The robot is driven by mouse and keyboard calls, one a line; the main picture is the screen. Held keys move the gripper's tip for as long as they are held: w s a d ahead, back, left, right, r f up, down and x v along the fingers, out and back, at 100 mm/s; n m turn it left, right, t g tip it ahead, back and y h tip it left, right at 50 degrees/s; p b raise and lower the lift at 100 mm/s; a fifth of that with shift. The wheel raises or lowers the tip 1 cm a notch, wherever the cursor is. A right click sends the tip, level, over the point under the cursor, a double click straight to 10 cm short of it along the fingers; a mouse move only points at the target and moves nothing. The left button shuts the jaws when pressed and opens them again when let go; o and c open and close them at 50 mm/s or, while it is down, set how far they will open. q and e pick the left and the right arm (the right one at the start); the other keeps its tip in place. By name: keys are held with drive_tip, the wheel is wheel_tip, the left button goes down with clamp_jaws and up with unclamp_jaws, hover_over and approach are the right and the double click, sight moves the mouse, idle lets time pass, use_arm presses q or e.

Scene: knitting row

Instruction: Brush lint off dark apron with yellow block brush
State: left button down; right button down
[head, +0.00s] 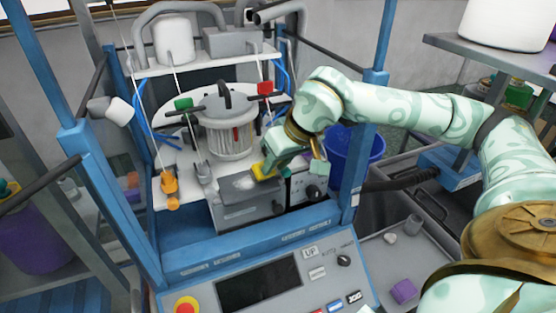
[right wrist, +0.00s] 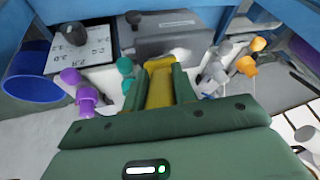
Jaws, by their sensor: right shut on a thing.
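The dark apron (head: 250,210) is the grey plate at the front of the blue-framed machine, with a pale patch of lint (head: 244,183) on its upper part. My right gripper (head: 268,168) is shut on the yellow block brush (head: 258,172), just right of the lint. In the right wrist view the brush (right wrist: 160,88) lies between the two green fingers. Its far end is close to the apron (right wrist: 165,42) and the white lint (right wrist: 181,54). I cannot tell whether it touches them. My left gripper is not in view.
A glass-walled vessel (head: 230,135) stands behind the apron. Orange fittings (head: 169,185) are at left, and a knobbed panel (head: 316,190) is at right. A control panel (head: 258,285) lies in front. A blue bucket (head: 350,158) and purple block (head: 403,291) are farther right.

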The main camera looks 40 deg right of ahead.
drive_tip(key=w+a+p, duration=0.1)
drive_tip(key=a, duration=0.5)
drive_tip(key=shift+w, duration=0.25)
idle(0.3)
wheel_tip(320, 180, up, 6)
drive_tip(key=p, duration=0.5)
